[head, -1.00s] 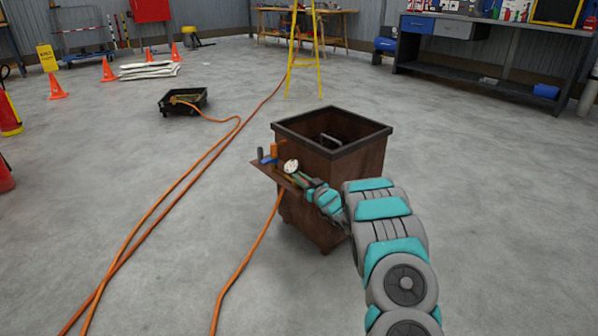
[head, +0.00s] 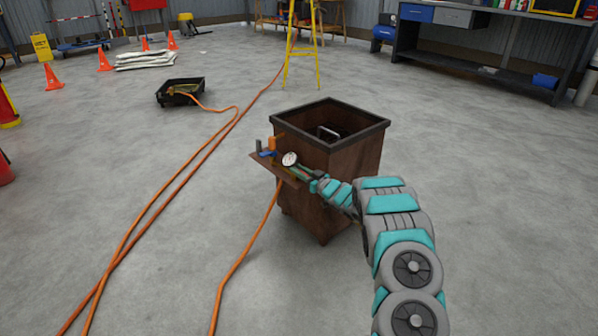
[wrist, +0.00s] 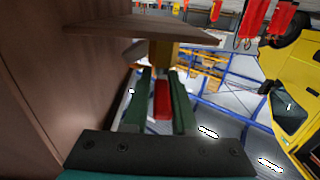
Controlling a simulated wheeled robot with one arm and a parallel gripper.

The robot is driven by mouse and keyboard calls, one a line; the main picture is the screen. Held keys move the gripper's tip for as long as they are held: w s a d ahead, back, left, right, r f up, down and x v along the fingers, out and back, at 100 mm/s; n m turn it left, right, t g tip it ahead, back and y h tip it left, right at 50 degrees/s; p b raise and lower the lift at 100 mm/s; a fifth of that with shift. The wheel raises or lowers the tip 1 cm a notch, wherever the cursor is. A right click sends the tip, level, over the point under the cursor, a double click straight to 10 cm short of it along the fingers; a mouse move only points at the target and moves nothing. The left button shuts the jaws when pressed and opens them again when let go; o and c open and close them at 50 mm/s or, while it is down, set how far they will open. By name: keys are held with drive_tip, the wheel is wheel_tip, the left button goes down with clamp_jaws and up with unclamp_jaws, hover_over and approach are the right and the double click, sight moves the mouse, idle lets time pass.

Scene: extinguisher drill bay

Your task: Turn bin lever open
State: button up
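The bin (head: 345,160) is a brown, dark-rimmed box with an open top, right of centre in the head view. A small shelf (head: 259,163) juts from its left side and carries a round white gauge (head: 289,158), an orange upright part (head: 273,145) and a blue part (head: 267,154). My gripper (head: 303,172) is at this shelf, beside the gauge. In the wrist view, its two green fingers (wrist: 164,98) stand apart on either side of a red lever-like piece (wrist: 162,98), with narrow gaps seeming to show. A yellow-brown part (wrist: 164,55) sits beyond the fingertips. Contact cannot be confirmed.
The bin's brown wall (wrist: 60,95) is close on the left in the wrist view. Orange hoses (head: 175,195) run across the floor, and one (head: 245,255) reaches the shelf. Floor right is clear.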

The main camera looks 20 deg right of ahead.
drive_tip(key=o, duration=0.4)
drive_tip(key=shift+c, duration=0.2)
drive_tip(key=shift+s, duration=0.15)
drive_tip(key=v, duration=0.7)
drive_tip(key=shift+s, duration=0.2)
drive_tip(key=shift+d, duration=0.1)
